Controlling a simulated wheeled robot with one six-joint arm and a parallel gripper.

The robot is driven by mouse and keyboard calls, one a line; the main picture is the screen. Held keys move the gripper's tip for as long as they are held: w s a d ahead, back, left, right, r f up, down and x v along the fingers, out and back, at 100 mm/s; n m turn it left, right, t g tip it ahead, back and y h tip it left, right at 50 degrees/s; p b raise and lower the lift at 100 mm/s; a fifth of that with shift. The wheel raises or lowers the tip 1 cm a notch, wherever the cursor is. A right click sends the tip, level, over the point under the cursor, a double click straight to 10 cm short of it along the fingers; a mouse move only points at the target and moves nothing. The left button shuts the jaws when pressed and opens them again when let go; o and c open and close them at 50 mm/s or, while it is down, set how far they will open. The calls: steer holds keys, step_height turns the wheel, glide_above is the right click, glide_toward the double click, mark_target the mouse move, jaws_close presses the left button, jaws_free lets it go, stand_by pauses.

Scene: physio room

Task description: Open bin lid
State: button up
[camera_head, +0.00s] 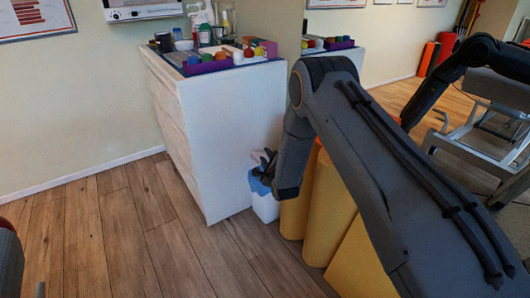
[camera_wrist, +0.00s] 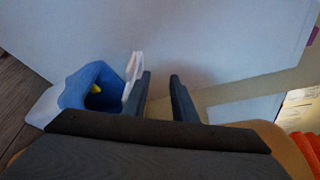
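A small white bin (camera_head: 265,208) with a blue liner stands on the floor beside the white cabinet, partly hidden by my arm. In the wrist view the blue liner (camera_wrist: 85,88) is uncovered, with a dark opening and something yellow inside. The white lid (camera_wrist: 133,80) is raised, tilted up at the bin's right rim. My gripper (camera_wrist: 160,88) is open, with a gap between its fingers and nothing in it. The left finger is right beside the lid; whether they touch I cannot tell. In the head view my gripper (camera_head: 264,165) is just above the bin.
The white cabinet (camera_head: 225,130) rises close behind the bin, with bottles and a purple tray (camera_head: 228,66) of coloured items on top. Yellow rolls (camera_head: 325,215) stand right of the bin. The wooden floor (camera_head: 120,235) at left is clear.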

steer(key=shift+v, duration=0.75)
steer(key=shift+r, duration=0.1)
